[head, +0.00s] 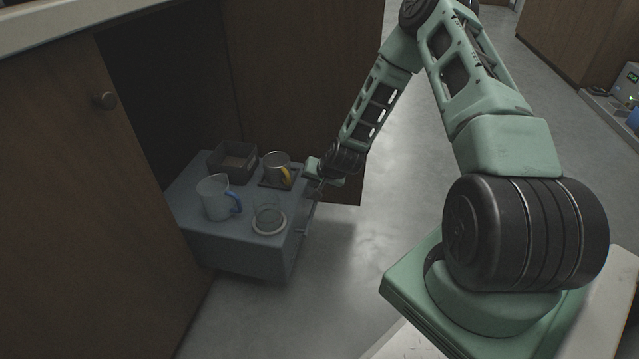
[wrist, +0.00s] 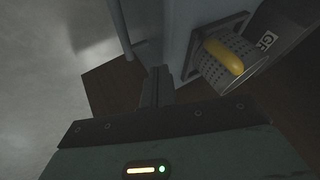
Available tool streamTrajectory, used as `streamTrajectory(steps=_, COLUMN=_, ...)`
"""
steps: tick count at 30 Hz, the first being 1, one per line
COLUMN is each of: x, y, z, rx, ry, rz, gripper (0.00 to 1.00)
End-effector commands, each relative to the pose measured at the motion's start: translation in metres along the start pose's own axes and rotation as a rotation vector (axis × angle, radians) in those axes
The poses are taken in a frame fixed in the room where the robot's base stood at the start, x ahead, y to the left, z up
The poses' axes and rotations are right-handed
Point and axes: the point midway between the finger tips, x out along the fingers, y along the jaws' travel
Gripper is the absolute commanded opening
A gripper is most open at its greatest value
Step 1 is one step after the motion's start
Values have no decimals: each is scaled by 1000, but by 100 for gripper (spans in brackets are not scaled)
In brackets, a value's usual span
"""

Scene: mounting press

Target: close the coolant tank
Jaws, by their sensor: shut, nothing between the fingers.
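The coolant tank, which I take to be the grey-blue box (head: 245,257), stands pulled out from the dark cabinet opening in the head view. A thin bar handle (head: 305,218) runs along its right face. In the wrist view the tank's face (wrist: 178,35) is ahead, with a rod (wrist: 120,30) standing off it to the left. My gripper (head: 314,187) is at the tank's right upper edge, close to the handle. In the wrist view my gripper's fingers (wrist: 158,82) are together and empty, beside the tank. I cannot tell whether they touch it.
On the tank stand a dark tray (head: 232,160), a metal strainer cup with a yellow handle (head: 276,167), a clear jug with a blue handle (head: 215,197) and a glass dish (head: 268,220). A cabinet door (head: 85,190) is left; a brown panel (head: 300,75) is behind. Floor (head: 340,280) is clear.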

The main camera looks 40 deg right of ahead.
Motion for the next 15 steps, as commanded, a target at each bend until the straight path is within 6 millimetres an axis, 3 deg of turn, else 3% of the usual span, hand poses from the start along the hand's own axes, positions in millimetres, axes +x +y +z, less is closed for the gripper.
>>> streamTrajectory(steps=1, x=9, y=-6, z=1, rx=-4, ry=2, rz=-3, gripper=0)
streamTrajectory(steps=6, x=18, y=-26, z=1, rx=-3, ry=1, rz=-1, gripper=0)
streamTrajectory(steps=15, x=20, y=-36, z=0, rx=-1, ry=-1, rz=0, gripper=0)
